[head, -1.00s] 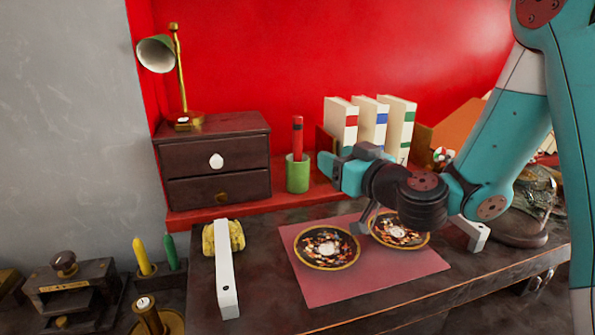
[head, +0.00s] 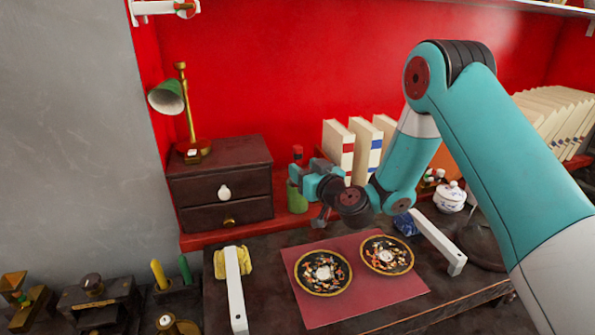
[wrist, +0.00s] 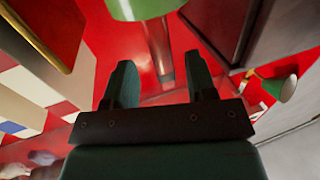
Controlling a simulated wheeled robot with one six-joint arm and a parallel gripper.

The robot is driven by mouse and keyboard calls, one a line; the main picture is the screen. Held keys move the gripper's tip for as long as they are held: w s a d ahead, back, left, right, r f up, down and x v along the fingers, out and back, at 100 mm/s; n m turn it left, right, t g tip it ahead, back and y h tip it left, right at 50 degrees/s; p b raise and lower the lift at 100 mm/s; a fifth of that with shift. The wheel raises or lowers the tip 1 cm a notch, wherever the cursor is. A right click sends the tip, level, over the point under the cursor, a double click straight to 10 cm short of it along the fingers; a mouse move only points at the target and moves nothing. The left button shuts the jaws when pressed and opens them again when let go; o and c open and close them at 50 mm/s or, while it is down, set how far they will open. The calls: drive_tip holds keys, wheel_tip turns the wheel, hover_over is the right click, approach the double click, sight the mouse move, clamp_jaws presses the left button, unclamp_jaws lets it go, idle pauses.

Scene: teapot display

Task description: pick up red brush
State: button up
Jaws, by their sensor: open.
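The red brush (head: 297,152) stands upright in the green cup (head: 296,198) on the red ledge beside the drawer box. My gripper (head: 302,176) is at the cup's rim in the head view and hides part of the brush. In the wrist view, my gripper (wrist: 161,72) is open with its two fingers apart. The green cup (wrist: 145,8) shows at the top edge, and the brush (wrist: 158,42) runs down from it into the gap between the fingers. I cannot tell how deep it sits between them.
The dark drawer box (head: 222,190) with a green lamp (head: 168,97) stands left of the cup. White books (head: 338,148) stand to the right. Two patterned plates (head: 323,273) lie on a pink mat (head: 345,312) in front. A white bar (head: 237,290) lies at the left.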

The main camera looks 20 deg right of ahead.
sight(299, 162)
drive_tip(key=shift+w+a+r+p, duration=0.15)
drive_tip(key=shift+w+r+p, duration=0.2)
drive_tip(key=shift+p, duration=0.4)
drive_tip(key=p+x, duration=0.3)
drive_tip(key=p, duration=0.2)
drive_tip(key=shift+w+a+r, duration=0.1)
drive_tip(key=shift+w+a, duration=0.05)
drive_tip(key=shift+w, duration=0.15)
drive_tip(key=shift+w+a+f, duration=0.1)
drive_tip(key=shift+w+f, duration=0.2)
drive_tip(key=shift+w, duration=0.15)
drive_tip(key=shift+c, duration=0.2)
clamp_jaws()
